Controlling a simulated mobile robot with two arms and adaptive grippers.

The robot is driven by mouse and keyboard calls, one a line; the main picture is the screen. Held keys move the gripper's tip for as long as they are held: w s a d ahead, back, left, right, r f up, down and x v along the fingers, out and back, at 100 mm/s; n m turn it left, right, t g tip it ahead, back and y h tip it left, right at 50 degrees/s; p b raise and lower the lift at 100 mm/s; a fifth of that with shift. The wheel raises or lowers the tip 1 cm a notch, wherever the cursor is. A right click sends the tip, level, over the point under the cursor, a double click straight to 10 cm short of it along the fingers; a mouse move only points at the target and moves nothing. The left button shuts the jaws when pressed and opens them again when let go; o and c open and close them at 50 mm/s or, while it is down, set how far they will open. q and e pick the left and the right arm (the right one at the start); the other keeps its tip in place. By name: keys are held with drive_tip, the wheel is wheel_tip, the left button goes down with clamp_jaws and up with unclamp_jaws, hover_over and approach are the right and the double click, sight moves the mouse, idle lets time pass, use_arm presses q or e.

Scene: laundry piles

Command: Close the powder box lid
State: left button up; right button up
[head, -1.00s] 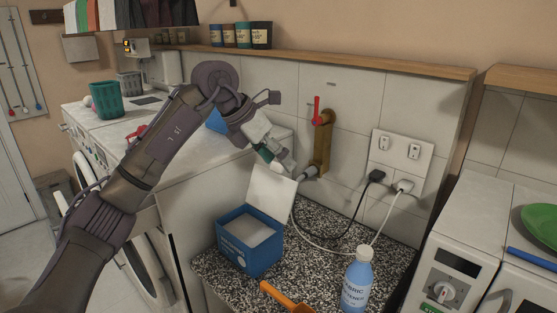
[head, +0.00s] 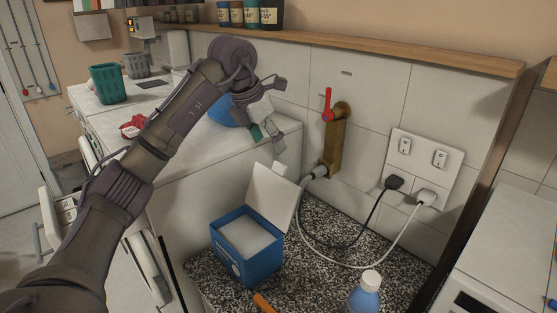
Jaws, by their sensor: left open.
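The blue powder box (head: 262,268) stands on the speckled counter, with pale powder inside. Its white lid (head: 271,196) is open and tilts up from the box's back edge. My left gripper (head: 268,143) is open and empty, above and behind the lid, near the edge of the white machine top. It looks apart from the lid. My right gripper is out of view.
A blue bottle (head: 364,296) with a white cap and an orange scoop (head: 264,303) are at the counter's front. A brass pipe with a red-handled tap (head: 333,140) and plugged cords (head: 395,183) are on the wall behind.

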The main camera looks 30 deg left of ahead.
sight(279, 165)
use_arm(q)
drive_tip(key=p+x, duration=0.1)
drive_tip(key=x, duration=0.6)
drive_tip(key=shift+w+d+f, duration=0.1)
drive_tip(key=shift+w+f, duration=0.05)
drive_tip(key=shift+f, duration=0.1)
drive_tip(key=shift+w+f, duration=0.2)
drive_tip(key=shift+f, duration=0.2)
clamp_jaws()
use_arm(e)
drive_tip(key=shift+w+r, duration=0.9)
